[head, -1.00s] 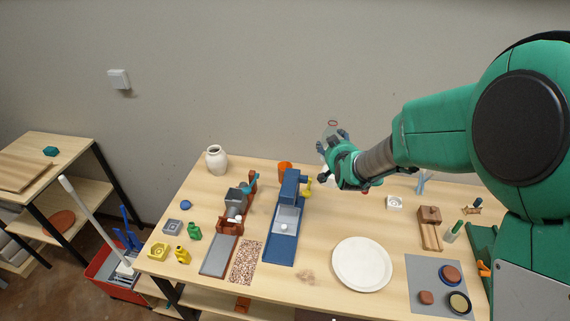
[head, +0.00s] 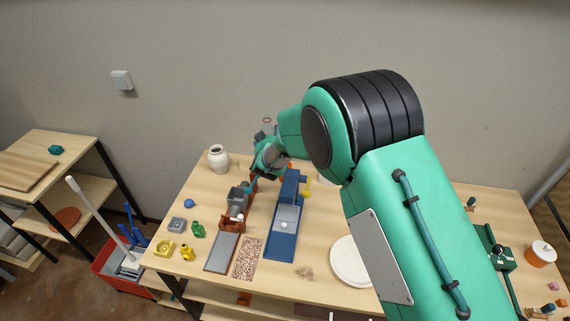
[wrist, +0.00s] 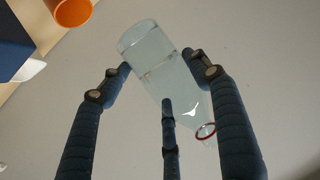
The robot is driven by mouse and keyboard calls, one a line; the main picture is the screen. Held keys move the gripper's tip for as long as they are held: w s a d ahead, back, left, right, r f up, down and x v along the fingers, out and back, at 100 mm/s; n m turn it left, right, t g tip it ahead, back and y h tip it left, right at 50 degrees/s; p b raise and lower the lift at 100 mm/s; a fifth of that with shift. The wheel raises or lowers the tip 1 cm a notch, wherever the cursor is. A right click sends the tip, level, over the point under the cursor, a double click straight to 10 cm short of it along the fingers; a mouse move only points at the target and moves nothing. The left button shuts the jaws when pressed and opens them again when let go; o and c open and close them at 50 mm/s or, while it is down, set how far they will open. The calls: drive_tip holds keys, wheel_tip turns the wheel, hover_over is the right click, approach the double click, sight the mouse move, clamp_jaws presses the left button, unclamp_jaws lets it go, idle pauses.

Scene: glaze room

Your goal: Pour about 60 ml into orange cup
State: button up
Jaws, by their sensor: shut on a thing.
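My gripper (head: 266,156) is over the back of the table in the head view, shut on a clear bottle. The bottle (wrist: 171,84) lies between my dark fingers (wrist: 160,76) in the wrist view, its wide base to the upper left and its red-ringed neck to the lower right. Its red ring also shows above my gripper in the head view (head: 267,120), so the bottle looks roughly upright. The liquid level is hard to read. The orange cup (wrist: 70,12) is at the wrist view's upper left, apart from the bottle. My gripper mostly hides the cup in the head view.
A white vase (head: 218,159) stands left of my gripper. A blue device (head: 283,244) and a brown-red device with a grey hopper (head: 238,203) stand in front. A white plate (head: 347,262) is partly behind my arm. Small green and yellow items are at the left.

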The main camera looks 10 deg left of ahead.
drive_tip(key=a, duration=0.3)
drive_tip(key=shift+s+f, duration=0.15)
drive_tip(key=shift+f, duration=0.25)
wheel_tip(320, 180, down, 3)
drive_tip(key=shift+d+f, duration=0.1)
drive_tip(key=shift+f, duration=0.85)
